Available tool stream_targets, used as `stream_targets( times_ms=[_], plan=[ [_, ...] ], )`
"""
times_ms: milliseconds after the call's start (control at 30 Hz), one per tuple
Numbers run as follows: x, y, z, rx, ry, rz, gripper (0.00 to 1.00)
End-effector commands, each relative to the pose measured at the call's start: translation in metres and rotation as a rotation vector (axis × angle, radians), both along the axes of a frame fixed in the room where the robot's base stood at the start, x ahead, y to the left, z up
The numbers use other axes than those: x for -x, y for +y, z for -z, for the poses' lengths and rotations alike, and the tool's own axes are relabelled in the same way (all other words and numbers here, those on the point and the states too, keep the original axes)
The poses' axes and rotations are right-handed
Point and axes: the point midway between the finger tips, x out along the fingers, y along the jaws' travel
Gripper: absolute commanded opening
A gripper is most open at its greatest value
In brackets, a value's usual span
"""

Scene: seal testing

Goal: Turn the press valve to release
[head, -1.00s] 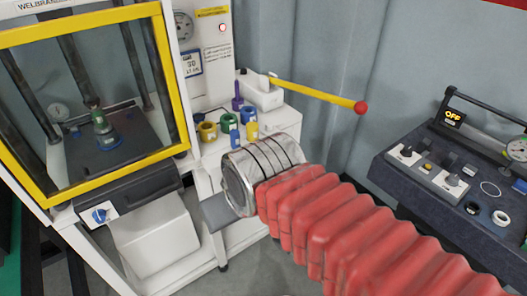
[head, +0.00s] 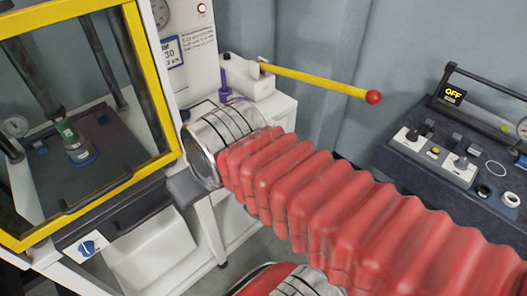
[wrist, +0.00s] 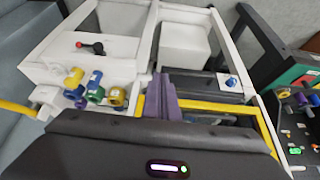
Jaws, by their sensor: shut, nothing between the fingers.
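A blue knob (head: 87,247) sits on a white plate on the press front, below the yellow-framed window. It also shows in the wrist view (wrist: 231,82), right of my gripper. A black lever with a red end (wrist: 90,47) lies on a white panel in the wrist view. No label shows which of these is the press valve. My gripper (wrist: 163,95) has purple fingers, shut and empty, and touches neither.
The press (head: 150,100) stands at left, with a small green part (head: 70,140) behind its window. A pump with a long yellow handle (head: 320,82) stands behind my arm. Coloured rings (wrist: 95,92) lie left of my fingers in the wrist view. A dark bench (head: 440,160) stands at right.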

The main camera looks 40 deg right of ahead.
Motion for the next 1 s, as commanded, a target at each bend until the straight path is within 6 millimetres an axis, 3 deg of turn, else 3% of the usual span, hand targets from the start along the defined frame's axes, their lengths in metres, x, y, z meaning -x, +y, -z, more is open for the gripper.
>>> stream_targets(
  times_ms=[367, 533, 667, 1000],
  plan=[
    [-0.002, -0.002, 0.0, 0.004, -0.002, 0.005, 0.0],
    [-0.019, -0.022, 0.004, 0.048, -0.024, 0.042, 0.0],
    [-0.043, -0.058, 0.011, 0.12, -0.058, 0.093, 0.0],
    [-0.099, -0.179, 0.039, 0.335, -0.156, 0.161, 0.0]
  ],
)
